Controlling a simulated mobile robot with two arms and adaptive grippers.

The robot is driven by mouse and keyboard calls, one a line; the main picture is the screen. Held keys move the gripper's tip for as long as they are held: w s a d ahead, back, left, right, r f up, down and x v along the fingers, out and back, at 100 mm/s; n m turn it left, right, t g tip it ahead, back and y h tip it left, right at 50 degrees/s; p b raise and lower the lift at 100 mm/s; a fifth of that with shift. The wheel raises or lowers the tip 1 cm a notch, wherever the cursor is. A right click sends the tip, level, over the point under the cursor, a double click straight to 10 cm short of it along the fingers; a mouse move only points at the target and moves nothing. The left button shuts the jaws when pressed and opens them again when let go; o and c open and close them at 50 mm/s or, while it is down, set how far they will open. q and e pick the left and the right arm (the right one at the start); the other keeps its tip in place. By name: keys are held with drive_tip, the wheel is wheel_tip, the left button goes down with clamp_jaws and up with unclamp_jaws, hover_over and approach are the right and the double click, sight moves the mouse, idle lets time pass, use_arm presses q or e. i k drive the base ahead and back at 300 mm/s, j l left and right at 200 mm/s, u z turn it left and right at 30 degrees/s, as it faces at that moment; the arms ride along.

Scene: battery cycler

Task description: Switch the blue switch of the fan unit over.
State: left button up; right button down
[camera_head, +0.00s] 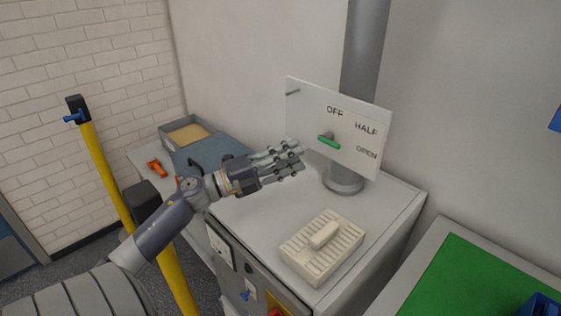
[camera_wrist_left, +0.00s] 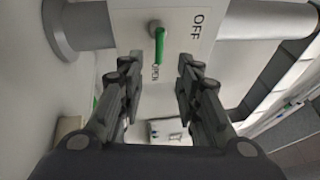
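A small blue switch (camera_head: 248,294) shows on the front of the grey-white cabinet (camera_head: 388,200), low in the head view beside a yellow plate with a red knob (camera_head: 276,311). My left gripper (camera_head: 300,158) is above the cabinet top, well above and behind that switch, close to a white plate marked OFF, HALF and OPEN (camera_head: 362,107). In the left wrist view the gripper's two fingers (camera_wrist_left: 157,75) are apart with nothing held. A green handle (camera_wrist_left: 160,45) on the plate appears between and beyond them. My right gripper is not in view.
A grey pipe (camera_head: 366,45) rises behind the plate. A ribbed cream block (camera_head: 300,258) lies on the cabinet top. A yellow post (camera_head: 105,170) with a blue lever (camera_head: 75,117) stands left. A green mat (camera_head: 470,285) is at right.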

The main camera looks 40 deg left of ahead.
sight(244, 296)
drive_tip(key=k, duration=1)
